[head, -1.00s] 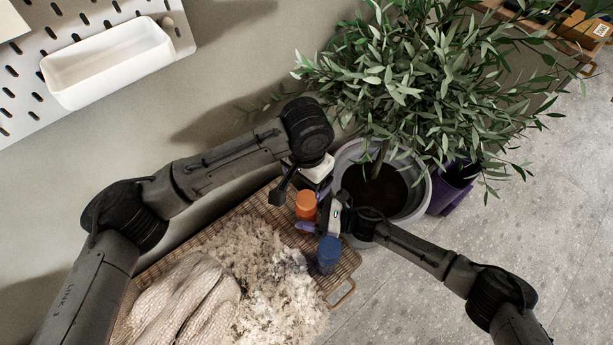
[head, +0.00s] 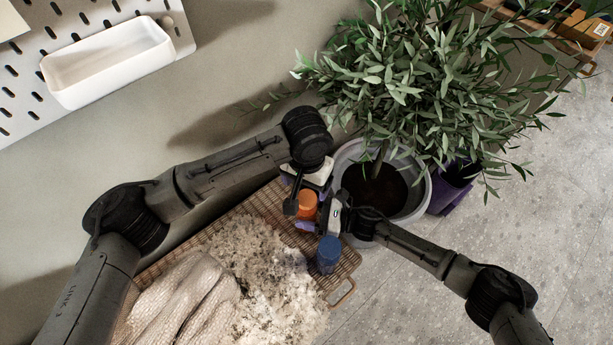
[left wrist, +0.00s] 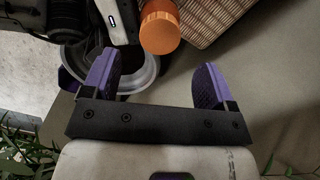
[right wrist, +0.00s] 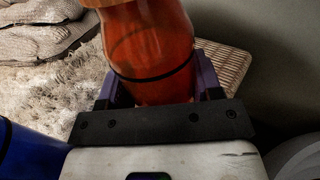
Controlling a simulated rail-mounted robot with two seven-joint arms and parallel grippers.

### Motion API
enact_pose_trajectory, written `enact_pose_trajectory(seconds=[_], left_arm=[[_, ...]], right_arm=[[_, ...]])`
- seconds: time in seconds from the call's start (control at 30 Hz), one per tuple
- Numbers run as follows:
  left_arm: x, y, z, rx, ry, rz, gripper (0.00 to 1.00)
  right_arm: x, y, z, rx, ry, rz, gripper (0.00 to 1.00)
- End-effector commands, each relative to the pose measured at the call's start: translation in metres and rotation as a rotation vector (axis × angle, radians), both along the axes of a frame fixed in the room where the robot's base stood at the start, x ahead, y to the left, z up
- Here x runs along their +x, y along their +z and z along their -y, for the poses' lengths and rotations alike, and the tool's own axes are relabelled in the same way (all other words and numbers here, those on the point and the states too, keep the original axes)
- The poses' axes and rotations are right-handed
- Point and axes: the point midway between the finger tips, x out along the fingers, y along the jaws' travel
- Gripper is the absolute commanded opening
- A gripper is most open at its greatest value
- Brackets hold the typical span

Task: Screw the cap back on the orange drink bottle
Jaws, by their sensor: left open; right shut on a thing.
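The orange drink bottle (head: 304,213) stands at the far end of the wicker tray, with an orange cap (head: 306,197) seen on its top. The cap also shows in the left wrist view (left wrist: 160,33); whether it is tight I cannot tell. My right gripper (right wrist: 155,95) is shut on the bottle's body, seen from the side in the right wrist view (right wrist: 150,50). My left gripper (left wrist: 156,80) is open and empty, its purple fingers pointing toward the cap, which lies beyond the fingertips and apart from them. In the head view the left arm hides most of these fingers.
A blue bottle (head: 328,254) stands close to my right gripper. The wicker tray (head: 345,272) also holds fluffy pale material (head: 265,265) and a woven sack (head: 185,300). A large potted plant (head: 425,190) stands just behind the right hand. A wall with a white bin (head: 105,62) is at upper left.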

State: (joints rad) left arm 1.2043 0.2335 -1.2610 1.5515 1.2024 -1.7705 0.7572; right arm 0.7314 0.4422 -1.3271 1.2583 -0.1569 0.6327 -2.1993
Motion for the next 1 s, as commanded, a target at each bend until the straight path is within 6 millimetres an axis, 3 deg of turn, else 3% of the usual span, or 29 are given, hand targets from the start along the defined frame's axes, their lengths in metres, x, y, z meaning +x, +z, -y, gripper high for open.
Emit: enact_pose_trajectory(seconds=[0.2, 0.43, 0.9, 1.0], left_arm=[[-0.001, -0.031, 0.0, 0.001, -0.001, -0.003, 0.8], [0.0, -0.053, 0.0, 0.002, 0.0, -0.001, 0.8], [0.0, -0.06, 0.0, 0.0, -0.001, 0.0, 0.8], [0.0, -0.06, 0.0, 0.0, -0.001, 0.0, 0.71]], right_arm=[[0.0, 0.0, 0.0, -0.001, 0.0, 0.0, 0.0], [0.0, 0.0, 0.0, 0.0, 0.0, 0.0, 0.0], [0.0, 0.0, 0.0, 0.0, 0.0, 0.0, 0.0], [0.0, 0.0, 0.0, 0.0, 0.0, 0.0, 0.0]])
